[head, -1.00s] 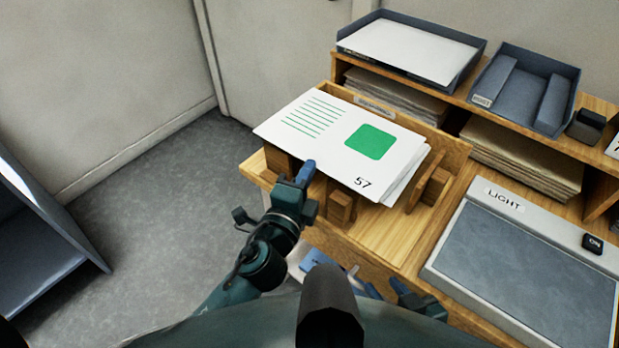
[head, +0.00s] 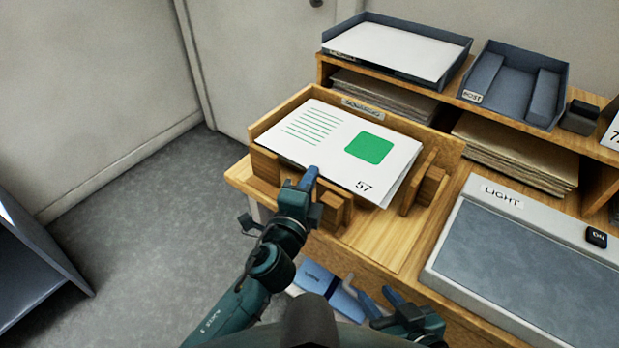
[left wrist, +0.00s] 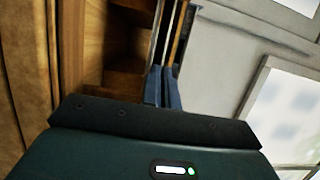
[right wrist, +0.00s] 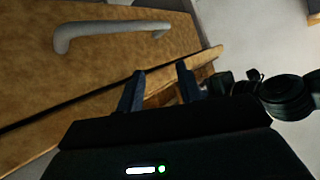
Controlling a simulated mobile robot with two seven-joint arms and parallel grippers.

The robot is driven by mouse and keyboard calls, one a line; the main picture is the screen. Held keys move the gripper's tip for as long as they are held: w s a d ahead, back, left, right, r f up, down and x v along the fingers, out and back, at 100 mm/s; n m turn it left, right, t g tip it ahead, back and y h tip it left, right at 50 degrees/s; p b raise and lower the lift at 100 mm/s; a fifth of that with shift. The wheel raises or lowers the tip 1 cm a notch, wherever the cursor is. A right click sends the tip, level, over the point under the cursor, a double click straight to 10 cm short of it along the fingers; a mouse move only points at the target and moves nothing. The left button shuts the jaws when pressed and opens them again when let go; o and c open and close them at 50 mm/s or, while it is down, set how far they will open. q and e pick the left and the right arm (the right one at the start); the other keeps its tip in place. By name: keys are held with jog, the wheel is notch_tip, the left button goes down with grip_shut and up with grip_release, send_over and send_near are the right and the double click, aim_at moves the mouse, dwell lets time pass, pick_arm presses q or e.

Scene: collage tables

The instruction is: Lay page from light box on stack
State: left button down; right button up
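A white page (head: 330,150) with green lines, a green square and the number 57 lies face up over the wooden stacking tray (head: 438,192). Pages beneath it are mostly hidden; whether it rests fully flat I cannot tell. My left gripper (head: 311,176) is at the page's front edge. In the left wrist view its fingers (left wrist: 162,88) are close together on a thin sheet edge. The light box (head: 525,262) at the right has a bare grey panel. My right gripper (head: 379,299) is low in front of the desk; its fingers (right wrist: 160,88) are apart and empty.
Wooden blocks (head: 332,208) stand along the tray's front. A grey tray with white paper (head: 400,52) and an empty grey tray (head: 515,85) sit on the shelf behind. A blue and white item (head: 318,279) lies below the desk edge.

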pick_arm(q)
jog(key=c, duration=2.1)
grip_release()
jog(key=o, duration=0.5)
